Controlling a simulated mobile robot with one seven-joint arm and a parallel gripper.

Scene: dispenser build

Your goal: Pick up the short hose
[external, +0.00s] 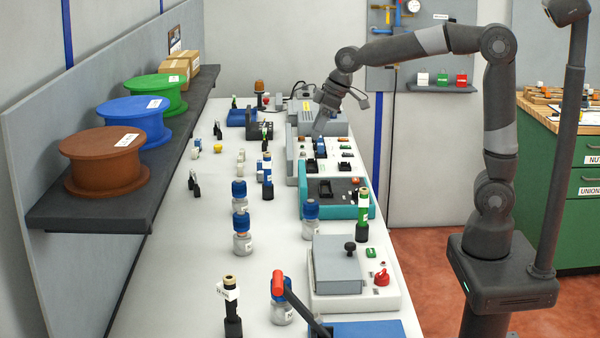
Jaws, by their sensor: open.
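My gripper (320,132) is open, pointing down over the grey machine with black fittings (296,165) on the far right half of the bench. Several upright hose-like pieces with white labels stand in black bases: one with a tan top (231,290) at the near left, one green (363,208) at the right, one blue (267,170) further back. I cannot tell which is the short hose, as the labels are too small to read. Whether anything lies between the fingertips is too small to see.
The white bench (180,270) has free room at its left. Small jars with blue caps (242,235) stand along the middle. A teal tray (345,208) and a grey box with a black knob (338,270) line the right. A shelf with spools (120,212) overhangs the left.

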